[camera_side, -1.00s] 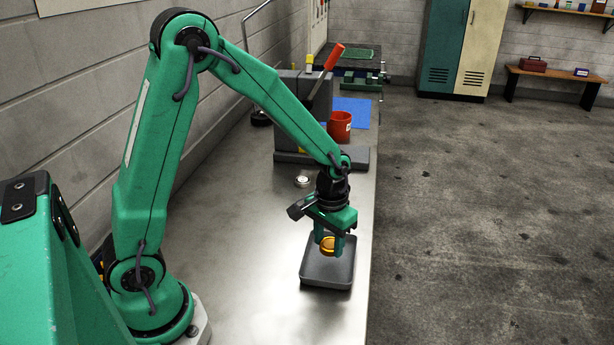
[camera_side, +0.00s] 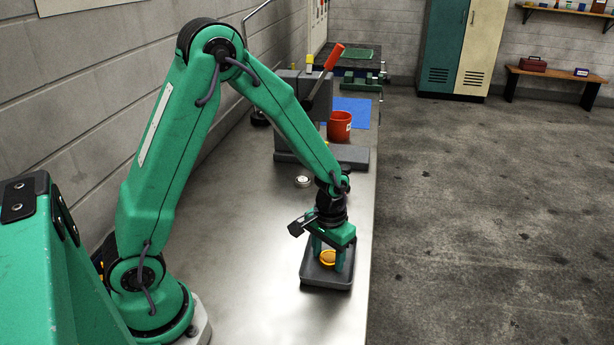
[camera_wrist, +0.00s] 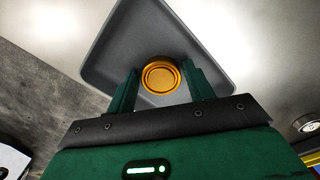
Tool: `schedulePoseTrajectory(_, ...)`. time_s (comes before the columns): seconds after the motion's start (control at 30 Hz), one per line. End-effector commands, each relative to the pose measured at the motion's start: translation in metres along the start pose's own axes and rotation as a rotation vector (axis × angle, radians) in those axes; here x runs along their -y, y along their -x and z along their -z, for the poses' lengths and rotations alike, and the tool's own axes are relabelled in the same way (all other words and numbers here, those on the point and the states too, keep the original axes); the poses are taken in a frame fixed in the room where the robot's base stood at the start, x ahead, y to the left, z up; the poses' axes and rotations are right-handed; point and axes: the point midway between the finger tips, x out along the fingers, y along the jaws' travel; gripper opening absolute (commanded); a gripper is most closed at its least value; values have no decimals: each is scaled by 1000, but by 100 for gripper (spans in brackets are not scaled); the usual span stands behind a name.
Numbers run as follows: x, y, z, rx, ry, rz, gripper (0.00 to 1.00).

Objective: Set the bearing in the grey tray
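The bearing is a small gold-orange ring (camera_side: 327,257). It also shows in the wrist view (camera_wrist: 160,77), face toward the camera, between the two green fingers. My gripper (camera_side: 328,262) points straight down, with its fingers against the two sides of the bearing. The grey tray (camera_side: 325,284) is a shallow square dish near the bench's right edge, and it fills the area behind the bearing in the wrist view (camera_wrist: 110,45). The bearing is low inside the tray's outline. Whether it touches the floor of the tray is hard to tell.
A small round metal part (camera_side: 303,181) lies on the bench behind the tray. Farther back stand a grey press with a red-handled lever (camera_side: 334,57), a red cup (camera_side: 339,126) and a blue mat (camera_side: 353,112). The bench left of the tray is clear.

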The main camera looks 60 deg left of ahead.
Motion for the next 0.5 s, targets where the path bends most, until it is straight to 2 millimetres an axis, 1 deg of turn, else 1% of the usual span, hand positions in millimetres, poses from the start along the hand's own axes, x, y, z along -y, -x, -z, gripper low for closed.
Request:
schedulePoseTrajectory(0.03,0,0,0,0,0,0,62)
schedulePoseTrajectory(0.07,0,0,0,0,0,0,65)
schedulePoseTrajectory(0.37,0,0,0,0,0,0,65)
schedulePoseTrajectory(0.5,0,4,0,-1,0,0,65)
